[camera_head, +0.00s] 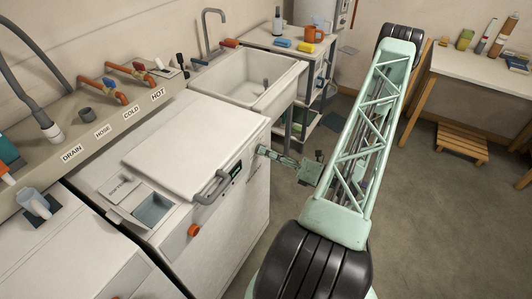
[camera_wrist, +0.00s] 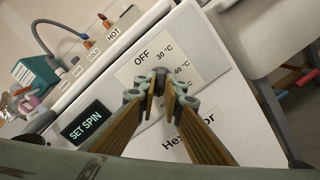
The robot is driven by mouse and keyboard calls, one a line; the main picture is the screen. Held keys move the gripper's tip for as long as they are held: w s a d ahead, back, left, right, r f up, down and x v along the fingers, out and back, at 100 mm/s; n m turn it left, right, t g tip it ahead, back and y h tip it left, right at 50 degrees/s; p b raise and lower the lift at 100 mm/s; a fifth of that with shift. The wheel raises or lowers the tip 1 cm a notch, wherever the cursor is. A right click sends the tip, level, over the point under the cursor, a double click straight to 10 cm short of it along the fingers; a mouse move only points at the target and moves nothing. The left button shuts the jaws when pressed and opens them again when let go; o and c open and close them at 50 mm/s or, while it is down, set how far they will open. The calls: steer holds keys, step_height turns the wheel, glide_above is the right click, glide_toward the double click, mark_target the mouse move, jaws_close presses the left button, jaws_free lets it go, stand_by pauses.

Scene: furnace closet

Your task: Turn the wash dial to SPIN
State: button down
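The white washer (camera_head: 215,125) has a front panel with a dark display (camera_head: 236,170). In the wrist view the display (camera_wrist: 86,122) reads SET SPIN. The label plate (camera_wrist: 182,45) beside it shows OFF, 30 °C and 40 °C, with more lettering partly covered by the fingers. My gripper (camera_head: 262,151) is at the panel, right of the display. In the wrist view the two tan fingers of my gripper (camera_wrist: 159,84) stand apart, with their tips at a small dark knob-like part (camera_wrist: 160,71), apparently the dial. The fingers hide most of it, so contact and pointer direction are unclear.
A grey lid handle (camera_head: 212,187) sticks out left of the display, and an orange knob (camera_head: 194,230) is lower on the front. A sink (camera_head: 250,82) stands behind the washer. Open floor (camera_head: 425,200) lies right of my arm.

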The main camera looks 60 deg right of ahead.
steer(key=shift+m, duration=0.3)
steer(key=shift+m+p, duration=1.1)
steer(key=shift+m, duration=0.9)
steer(key=c, duration=3)
jaws_free()
steer(key=shift+s, duration=0.2)
steer(key=shift+s+d, duration=0.15)
steer(key=shift+s, duration=2.75)
steer(key=shift+s+d, duration=0.1)
steer(key=shift+s, duration=2.8)
steer(key=shift+r, duration=0.1)
